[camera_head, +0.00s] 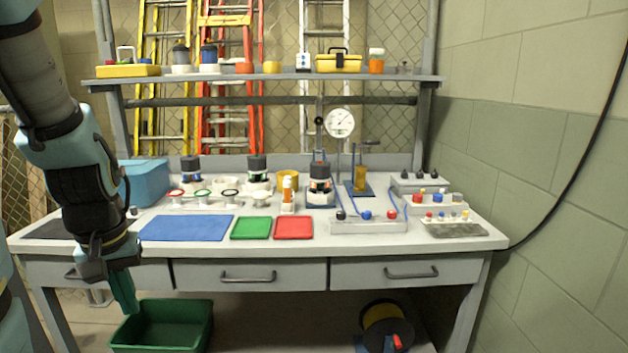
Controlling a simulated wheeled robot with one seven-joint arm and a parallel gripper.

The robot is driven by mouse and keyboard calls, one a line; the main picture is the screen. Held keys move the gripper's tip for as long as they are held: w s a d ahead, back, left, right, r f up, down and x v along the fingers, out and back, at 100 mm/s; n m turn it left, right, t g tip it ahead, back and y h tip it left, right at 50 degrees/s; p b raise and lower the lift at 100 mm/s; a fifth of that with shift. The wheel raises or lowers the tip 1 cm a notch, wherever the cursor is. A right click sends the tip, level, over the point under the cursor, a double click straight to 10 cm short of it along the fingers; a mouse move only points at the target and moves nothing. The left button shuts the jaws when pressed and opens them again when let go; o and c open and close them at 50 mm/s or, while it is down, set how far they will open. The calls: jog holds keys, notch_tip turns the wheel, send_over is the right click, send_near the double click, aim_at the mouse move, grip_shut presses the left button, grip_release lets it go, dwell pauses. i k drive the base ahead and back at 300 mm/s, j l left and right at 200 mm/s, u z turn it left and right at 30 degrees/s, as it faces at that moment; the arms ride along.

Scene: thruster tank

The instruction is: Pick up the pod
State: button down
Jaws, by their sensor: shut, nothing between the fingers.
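My gripper (124,293) hangs at the left, in front of the workbench's front edge and above the green bin. Its teal fingers point down, shut and empty. Several things on the bench could be the pod, and I cannot tell which one is meant. One dark-capped unit with a white band (320,183) stands upright at the middle of the bench. A similar dark-capped unit (257,170) stands farther back to its left. Another dark-capped unit (190,168) stands at the back left. My gripper is apart from all of them.
The workbench (350,247) carries a blue mat (187,228), a green tray (251,228) and a red tray (294,228). A blue box (144,183) stands behind my arm. A green bin (165,326) and a cable reel (386,325) are below. A shelf (280,77) spans the back.

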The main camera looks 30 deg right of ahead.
aim_at(317, 186)
jog(key=i+l+u, duration=0.1)
jog(key=l, duration=0.45)
jog(key=i+l+u, duration=0.15)
jog(key=l, duration=0.4)
jog(key=i+l+u, duration=0.1)
jog(key=l, duration=0.45)
jog(key=l+u, duration=0.15)
jog(key=l, duration=0.4)
jog(key=i, duration=0.05)
